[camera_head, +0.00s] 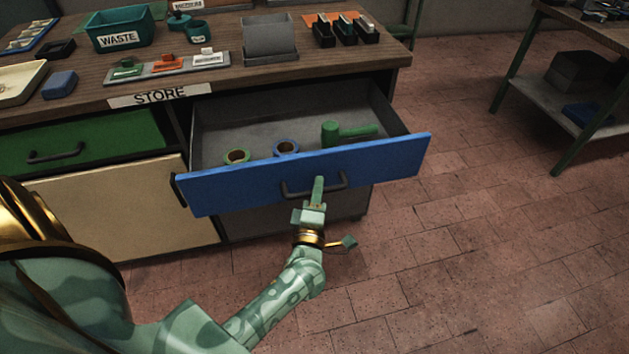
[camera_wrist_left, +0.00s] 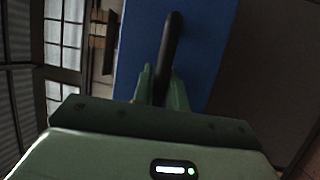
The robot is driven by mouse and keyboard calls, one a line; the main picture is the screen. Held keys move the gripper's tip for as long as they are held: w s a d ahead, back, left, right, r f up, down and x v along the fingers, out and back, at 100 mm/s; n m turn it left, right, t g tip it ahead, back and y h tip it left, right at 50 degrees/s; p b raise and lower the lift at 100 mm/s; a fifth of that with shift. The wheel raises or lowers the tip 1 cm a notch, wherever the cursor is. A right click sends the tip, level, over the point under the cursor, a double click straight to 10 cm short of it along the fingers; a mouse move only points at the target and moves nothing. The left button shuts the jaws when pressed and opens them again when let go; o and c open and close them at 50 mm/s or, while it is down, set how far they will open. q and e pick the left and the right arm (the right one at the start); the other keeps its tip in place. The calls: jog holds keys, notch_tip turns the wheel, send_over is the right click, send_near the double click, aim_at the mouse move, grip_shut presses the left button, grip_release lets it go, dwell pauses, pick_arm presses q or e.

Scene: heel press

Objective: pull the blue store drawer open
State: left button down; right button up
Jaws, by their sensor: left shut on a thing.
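The blue store drawer (camera_head: 385,165) stands pulled out from the bench, and its grey inside shows. It holds a green tape roll (camera_head: 237,156), a blue tape roll (camera_head: 286,147) and a green mallet-like tool (camera_head: 345,131). Its dark handle (camera_head: 298,188) is on the blue front. My left gripper (camera_head: 318,186) is at the handle, its fingers closed around the bar. In the left wrist view the handle (camera_wrist_left: 172,45) runs between the fingertips (camera_wrist_left: 162,84) against the blue front (camera_wrist_left: 205,50). My right gripper is not in view.
The wooden bench top (camera_head: 330,70) carries a green WASTE bin (camera_head: 120,28), a grey holder (camera_head: 270,40) and several small tools. A closed green drawer (camera_head: 85,143) and a cream door (camera_head: 125,205) are left of the blue drawer. Brick floor (camera_head: 480,230) lies clear at right.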

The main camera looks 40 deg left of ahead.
pick_arm(q)
jog(key=shift+s+d, duration=0.25)
jog(key=shift+d, duration=0.05)
jog(key=shift+f, duration=0.1)
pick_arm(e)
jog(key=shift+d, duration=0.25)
pick_arm(q)
jog(key=c, duration=1.4)
grip_release()
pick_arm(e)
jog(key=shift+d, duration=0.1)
